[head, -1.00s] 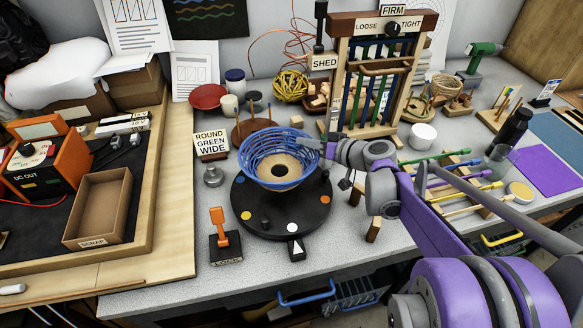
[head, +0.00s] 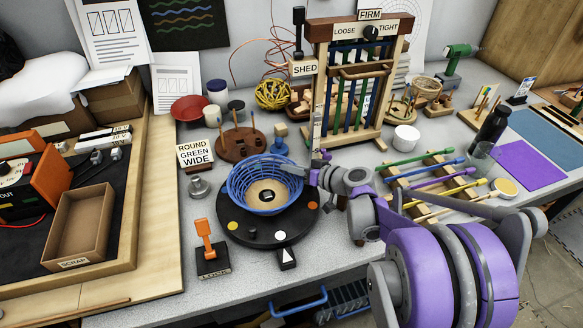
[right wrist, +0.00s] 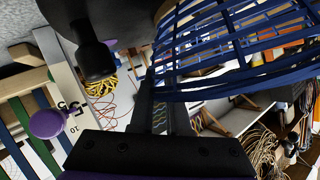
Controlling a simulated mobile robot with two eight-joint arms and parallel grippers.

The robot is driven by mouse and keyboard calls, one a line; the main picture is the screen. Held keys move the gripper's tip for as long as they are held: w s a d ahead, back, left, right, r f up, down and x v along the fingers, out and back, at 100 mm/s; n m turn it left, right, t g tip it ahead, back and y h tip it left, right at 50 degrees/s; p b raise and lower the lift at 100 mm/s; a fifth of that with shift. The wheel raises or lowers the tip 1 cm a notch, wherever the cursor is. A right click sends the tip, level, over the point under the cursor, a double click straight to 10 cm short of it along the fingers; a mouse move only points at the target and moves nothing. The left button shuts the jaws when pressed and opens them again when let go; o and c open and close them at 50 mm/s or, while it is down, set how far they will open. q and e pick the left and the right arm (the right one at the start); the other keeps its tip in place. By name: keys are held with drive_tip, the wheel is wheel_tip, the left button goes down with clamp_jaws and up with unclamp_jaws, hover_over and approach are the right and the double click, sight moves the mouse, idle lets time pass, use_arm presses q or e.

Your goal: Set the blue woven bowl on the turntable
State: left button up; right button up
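The blue woven bowl (head: 240,190), an open lattice with a pale base, is upright over the middle of the black turntable (head: 239,226) in the head view. Its base sits very low over the disc; I cannot tell for sure whether it touches. My right gripper (head: 308,177) reaches in from the right and is shut on the bowl's right rim. In the right wrist view the bowl's blue strands (right wrist: 225,45) run from the fingertips (right wrist: 155,88) to the upper right. Part of the dark turntable shows at the top. My left gripper is not in view.
An orange lever (head: 205,240) on a lock block stands left of the turntable, with a "ROUND GREEN WIDE" sign (head: 195,154) behind it. A wooden loom frame (head: 319,100) stands behind. Colored rods on a wooden rack (head: 400,190) lie to the right. A peg stand (head: 238,146) is behind the bowl.

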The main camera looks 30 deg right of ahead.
drive_tip(key=shift+o, duration=1.2)
drive_tip(key=shift+r, duration=0.15)
drive_tip(key=v, duration=1.2)
drive_tip(key=shift+p, duration=0.35)
